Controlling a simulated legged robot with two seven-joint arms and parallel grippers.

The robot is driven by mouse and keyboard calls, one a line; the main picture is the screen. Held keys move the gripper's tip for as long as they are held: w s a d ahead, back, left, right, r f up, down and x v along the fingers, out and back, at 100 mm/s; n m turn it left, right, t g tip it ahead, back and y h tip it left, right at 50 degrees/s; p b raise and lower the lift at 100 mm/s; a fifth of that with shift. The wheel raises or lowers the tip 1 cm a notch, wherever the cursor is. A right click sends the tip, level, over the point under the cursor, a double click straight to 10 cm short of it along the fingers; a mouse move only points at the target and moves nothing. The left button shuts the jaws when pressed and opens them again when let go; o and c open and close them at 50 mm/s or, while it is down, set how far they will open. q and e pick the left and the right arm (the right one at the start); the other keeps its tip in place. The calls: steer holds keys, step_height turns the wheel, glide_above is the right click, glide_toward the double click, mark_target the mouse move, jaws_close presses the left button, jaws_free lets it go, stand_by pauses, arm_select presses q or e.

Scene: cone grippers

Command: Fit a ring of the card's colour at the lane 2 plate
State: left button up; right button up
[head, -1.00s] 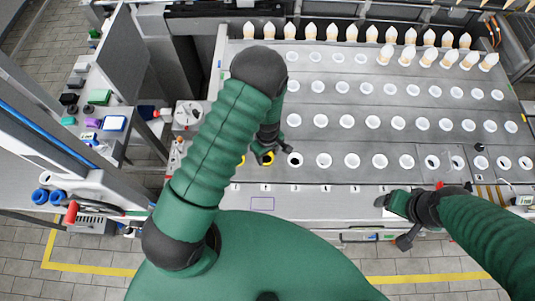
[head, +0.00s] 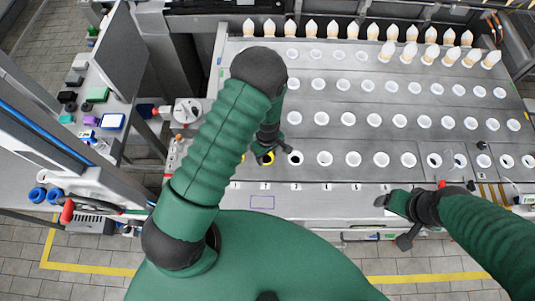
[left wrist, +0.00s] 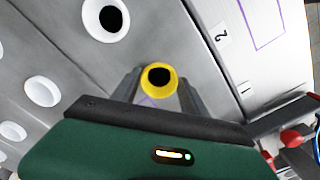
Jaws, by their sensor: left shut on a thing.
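My left gripper (head: 266,156) is at the front row of the grey deck, above the lane 2 label. It is shut on a yellow ring (left wrist: 159,79), which sits between its fingers in the left wrist view; the ring also shows in the head view (head: 268,159). The ring has a dark centre; I cannot tell whether it is fully seated. The lane 2 label (left wrist: 221,38) is beside it. Another bit of yellow (head: 243,159) shows at lane 1, mostly hidden by my arm. My right gripper (head: 384,202) is over the front edge; its jaws are unclear. I cannot identify the card.
White rings (head: 325,159) fill rows across the deck (head: 340,140). White cones with tan bases (head: 270,29) line the back. A purple-outlined rectangle (head: 262,202) marks the front ledge. A side bench (head: 70,150) holds coloured blocks at left.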

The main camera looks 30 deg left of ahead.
arm_select(q)
steer(key=o, duration=1.1)
steer(key=shift+c, duration=0.2)
step_height(320, 180, up, 17)
steer(key=b, duration=0.2)
steer(key=shift+f, duration=0.15)
steer(key=s+d+f+m+t+b, duration=0.1)
steer(key=s+f+m+t+b, duration=0.1)
steer(key=s+f+m+b, duration=0.5)
steer(key=s+m+b, duration=0.1)
steer(key=m+b, duration=0.5)
steer(key=shift+s+f+t, duration=0.2)
steer(key=shift+s+t, duration=0.1)
steer(key=shift+s, duration=0.1)
